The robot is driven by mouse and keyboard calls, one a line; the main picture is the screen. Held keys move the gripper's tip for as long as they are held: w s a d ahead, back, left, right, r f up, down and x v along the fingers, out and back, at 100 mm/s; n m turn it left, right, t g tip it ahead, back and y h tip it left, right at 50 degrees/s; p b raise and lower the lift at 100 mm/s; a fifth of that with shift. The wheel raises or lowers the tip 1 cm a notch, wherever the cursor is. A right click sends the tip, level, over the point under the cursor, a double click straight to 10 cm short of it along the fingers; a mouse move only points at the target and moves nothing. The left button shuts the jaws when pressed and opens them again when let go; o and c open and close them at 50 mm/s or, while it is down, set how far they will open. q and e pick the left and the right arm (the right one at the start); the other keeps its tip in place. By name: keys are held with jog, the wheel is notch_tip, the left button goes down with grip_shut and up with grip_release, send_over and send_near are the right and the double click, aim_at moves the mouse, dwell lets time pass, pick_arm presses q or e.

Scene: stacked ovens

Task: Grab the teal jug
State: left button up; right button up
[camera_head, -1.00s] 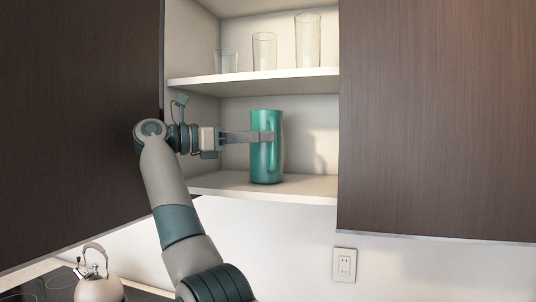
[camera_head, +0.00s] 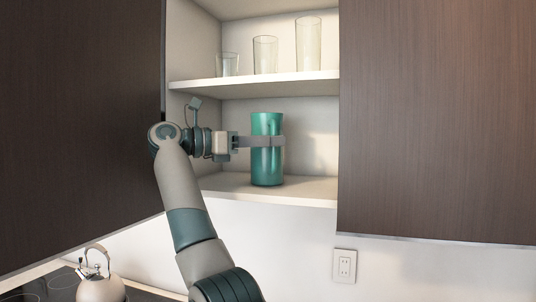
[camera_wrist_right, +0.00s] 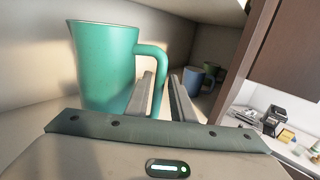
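The teal jug (camera_head: 267,167) stands upright on the lower shelf of the open cupboard. Its body and handle also show in the right wrist view (camera_wrist_right: 104,62). My right gripper (camera_head: 272,141) reaches in from the left, its fingers crossing in front of the jug's upper half. In the wrist view, the jug's handle lies between the two fingers (camera_wrist_right: 162,76), with the left finger covering part of the handle opening. I cannot tell whether the fingers press on the handle. My left gripper is out of view.
The lower shelf (camera_head: 310,190) is bare around the jug. Clear glasses (camera_head: 264,55) stand on the shelf above. Brown doors (camera_head: 80,120) flank the opening. A kettle (camera_head: 100,288) sits at lower left. The wrist view shows mugs (camera_wrist_right: 192,80) further along the shelf.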

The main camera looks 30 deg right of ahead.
jog(key=shift+s+d+r+p, duration=0.1)
jog(key=shift+d+p, duration=0.45)
jog(key=shift+d, duration=0.05)
jog(key=d, duration=0.1)
jog(key=d+p, duration=0.2)
jog(key=d, duration=0.1)
jog(key=shift+s+f, duration=0.2)
jog(key=shift+f, duration=0.05)
jog(key=shift+a, duration=0.1)
grip_shut()
